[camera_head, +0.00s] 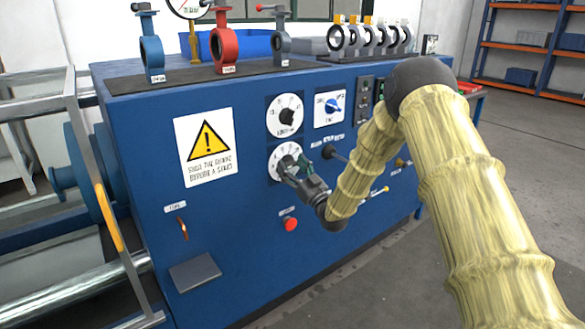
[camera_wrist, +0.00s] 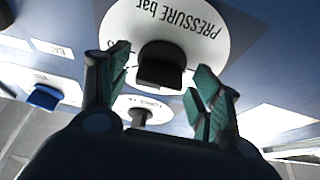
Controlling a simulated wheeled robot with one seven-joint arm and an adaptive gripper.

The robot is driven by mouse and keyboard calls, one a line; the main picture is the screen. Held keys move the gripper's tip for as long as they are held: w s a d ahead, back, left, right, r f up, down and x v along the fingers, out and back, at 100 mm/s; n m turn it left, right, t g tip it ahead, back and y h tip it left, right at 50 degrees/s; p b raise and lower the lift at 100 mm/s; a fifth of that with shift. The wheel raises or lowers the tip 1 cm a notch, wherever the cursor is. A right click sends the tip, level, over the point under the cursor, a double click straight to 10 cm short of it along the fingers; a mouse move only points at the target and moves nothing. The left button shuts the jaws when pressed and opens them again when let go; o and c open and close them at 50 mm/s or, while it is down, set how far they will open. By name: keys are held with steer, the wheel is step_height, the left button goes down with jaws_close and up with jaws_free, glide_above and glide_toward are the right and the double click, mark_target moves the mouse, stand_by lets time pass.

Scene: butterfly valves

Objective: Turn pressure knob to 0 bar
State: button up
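The pressure dial is the lower white round dial (camera_head: 283,150) on the blue panel; in the wrist view it appears upside down with "PRESSURE bar" printed on it (camera_wrist: 190,22). Its black knob (camera_wrist: 161,66) stands at the dial's middle. My gripper (camera_head: 287,167) is at this dial and covers its lower part in the head view. In the wrist view my gripper (camera_wrist: 162,84) is open, with one green-padded finger on each side of the knob and narrow gaps visible. I cannot tell the knob's pointer setting or whether a finger touches it.
Another dial with a black knob (camera_head: 285,117) sits just above. A blue selector (camera_head: 333,105) is at upper right, and a red button (camera_head: 291,224) is below. A grey box (camera_head: 195,271) projects at lower left. Valves, including a red one (camera_head: 224,46), stand on top.

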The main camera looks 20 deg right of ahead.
steer(key=shift+s+d, duration=0.1)
steer(key=shift+d, duration=0.05)
steer(key=v, duration=1.2)
